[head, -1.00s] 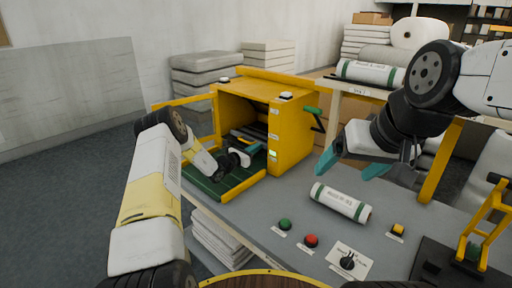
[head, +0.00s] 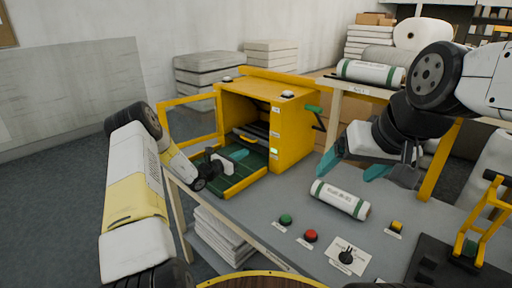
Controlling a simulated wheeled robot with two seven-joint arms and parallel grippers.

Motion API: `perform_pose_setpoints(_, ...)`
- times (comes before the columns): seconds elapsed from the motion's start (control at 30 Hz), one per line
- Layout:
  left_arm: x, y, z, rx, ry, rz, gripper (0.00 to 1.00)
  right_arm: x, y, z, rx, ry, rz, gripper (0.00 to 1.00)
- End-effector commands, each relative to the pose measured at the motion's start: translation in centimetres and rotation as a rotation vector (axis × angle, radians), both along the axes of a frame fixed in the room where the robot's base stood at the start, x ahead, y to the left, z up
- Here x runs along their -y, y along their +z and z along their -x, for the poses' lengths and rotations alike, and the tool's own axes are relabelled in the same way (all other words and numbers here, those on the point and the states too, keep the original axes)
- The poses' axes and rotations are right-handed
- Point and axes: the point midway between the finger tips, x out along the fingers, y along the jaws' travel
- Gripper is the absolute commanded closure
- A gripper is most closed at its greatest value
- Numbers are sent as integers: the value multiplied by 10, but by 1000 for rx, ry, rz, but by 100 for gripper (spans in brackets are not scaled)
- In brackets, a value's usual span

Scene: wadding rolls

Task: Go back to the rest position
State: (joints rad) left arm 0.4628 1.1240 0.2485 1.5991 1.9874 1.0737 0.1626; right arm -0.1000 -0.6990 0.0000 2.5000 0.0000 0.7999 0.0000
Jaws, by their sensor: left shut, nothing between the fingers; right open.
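My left gripper (head: 238,156) has teal fingers and is shut and empty. It is over the green tray (head: 240,182) at the mouth of the yellow machine (head: 292,130), whose framed door (head: 191,103) stands open on the left. My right gripper (head: 352,160) is open and empty, held above the grey table behind the white roll (head: 340,199) with green bands. That roll lies on the table, apart from the gripper.
A green button (head: 286,219), a red button (head: 311,236), a black knob (head: 346,256) and a yellow button (head: 396,226) line the table front. A yellow lever stand (head: 484,220) is at right. Another roll (head: 371,73) lies on a raised shelf.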

Motion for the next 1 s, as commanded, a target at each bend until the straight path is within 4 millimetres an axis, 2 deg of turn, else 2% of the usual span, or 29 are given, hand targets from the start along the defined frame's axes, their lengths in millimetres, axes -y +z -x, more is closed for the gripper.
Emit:
perform_pose_setpoints(0.1,-13,0,16,0,1,0,100,0,0,0,1,0,0,17)
perform_pose_setpoints(0.27,-21,1,28,3,-3,-2,100,0,0,0,1,0,0,17)
perform_pose_setpoints(0.37,-14,15,34,22,-40,-34,100,0,0,0,1,0,0,17)
perform_pose_setpoints(0.47,8,47,48,71,-139,-123,100,0,0,0,1,0,0,17)
perform_pose_setpoints(0.57,40,90,77,145,-286,-263,100,0,0,0,1,0,0,17)
perform_pose_setpoints(0.6,52,106,92,177,-350,-329,100,0,0,0,1,0,0,17)
perform_pose_setpoints(0.73,83,150,145,283,-542,-545,100,0,0,0,1,0,0,17)
perform_pose_setpoints(0.87,99,182,203,392,-713,-767,100,0,0,0,1,0,0,17)
perform_pose_setpoints(1.0,102,207,265,508,-872,-1013,100,0,0,0,1,0,0,17)
